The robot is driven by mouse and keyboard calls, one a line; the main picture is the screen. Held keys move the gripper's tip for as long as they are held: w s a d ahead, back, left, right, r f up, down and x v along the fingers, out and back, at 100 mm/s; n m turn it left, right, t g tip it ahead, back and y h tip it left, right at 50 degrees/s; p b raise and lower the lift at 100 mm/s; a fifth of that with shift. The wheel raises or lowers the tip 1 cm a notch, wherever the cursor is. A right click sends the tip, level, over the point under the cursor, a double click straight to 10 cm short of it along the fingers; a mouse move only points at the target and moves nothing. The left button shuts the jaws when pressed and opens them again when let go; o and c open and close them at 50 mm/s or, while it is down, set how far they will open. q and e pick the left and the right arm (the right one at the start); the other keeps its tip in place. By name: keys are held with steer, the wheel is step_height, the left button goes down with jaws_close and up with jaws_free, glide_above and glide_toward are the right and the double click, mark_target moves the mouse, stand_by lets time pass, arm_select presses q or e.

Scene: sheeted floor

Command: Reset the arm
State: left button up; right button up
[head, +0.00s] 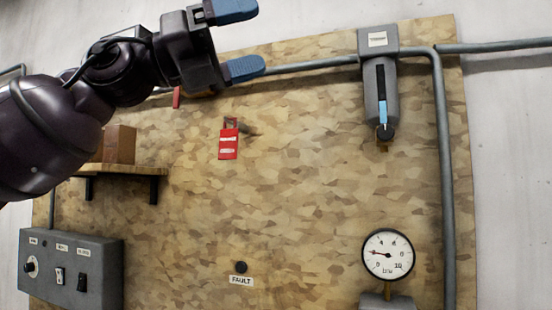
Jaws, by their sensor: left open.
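My left arm comes in from the left, and its gripper (240,40) is at the top of the head view. Its two blue fingertips are spread apart with nothing between them. The gripper is in front of the upper part of a wooden board (310,210) and hides part of the board's top edge. My right gripper is not in view.
A red tag (228,143) hangs below the gripper. A small shelf (125,170) holds a brown block (119,145). A grey switch box (70,270) is lower left. A gauge (388,254), a grey cylinder unit (380,85) and pipes (444,180) are right.

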arm_select(q)
steer(key=w+a+f+n+t+y, duration=0.1)
steer(key=w+a+f+n+t, duration=0.2)
steer(key=w+f+n+t, duration=0.65)
steer(key=w+a+f+n+t, duration=0.45)
steer(key=w+f+n, duration=0.25)
steer(key=f+n, duration=0.55)
steer(key=w+a+f+n+t+y, duration=0.1)
steer(key=a+f+n+t+y, duration=0.15)
steer(key=f+n+y, duration=0.75)
steer(key=w+a+f+n+t+y, duration=0.15)
steer(key=a+f+n, duration=0.25)
steer(key=f, duration=1.2)
steer(key=s+a+f+n+g+y, duration=0.25)
steer(key=s+f, duration=0.45)
steer(key=f, duration=0.4)
steer(key=s+a+f+n+g+y, duration=0.1)
steer(key=s+a+f+n+y, duration=0.4)
steer(key=f, duration=0.6)
steer(key=s+f+n+g, duration=0.1)
steer(key=s+f+n, duration=0.2)
steer(key=s+f, duration=0.65)
steer(key=s+a+f+n+g+y, duration=0.1)
steer(key=s+a+f+g, duration=0.1)
steer(key=s+f, duration=0.8)
steer(key=shift+s+f+g, duration=0.2)
steer(key=shift+s+g, duration=0.4)
steer(key=shift+g, duration=0.05)
